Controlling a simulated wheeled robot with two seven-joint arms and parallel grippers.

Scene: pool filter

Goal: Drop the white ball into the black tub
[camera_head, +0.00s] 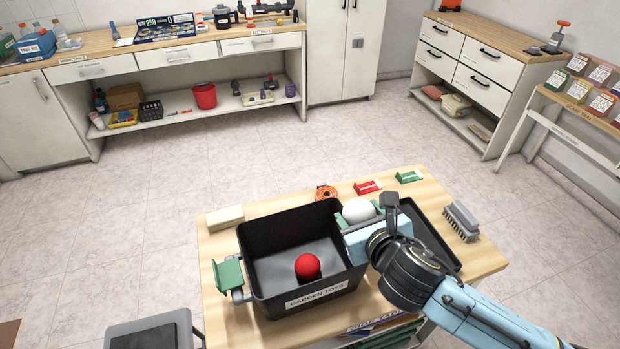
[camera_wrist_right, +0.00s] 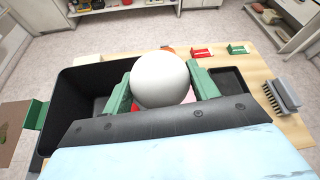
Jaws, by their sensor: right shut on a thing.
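The white ball (camera_head: 357,210) is held between the green fingers of my right gripper (camera_head: 358,214), which is shut on it. It also shows large between the fingers in the right wrist view (camera_wrist_right: 160,80). The black tub (camera_head: 285,226), labelled "GARDEN TOYS", stands on the wooden table, and a red ball (camera_head: 308,266) lies on its floor. The white ball is up near the tub's right side; the gripper body hides part of that side, and I cannot tell whether the ball is over the opening. My left gripper is not in view.
A green part on a grey bracket (camera_head: 229,276) sits at the tub's left side. A black tray (camera_head: 437,248) lies right of the tub, partly behind my right arm. A brush (camera_head: 461,220), a pale block (camera_head: 225,218), and red (camera_head: 367,187) and green (camera_head: 409,176) items are on the table.

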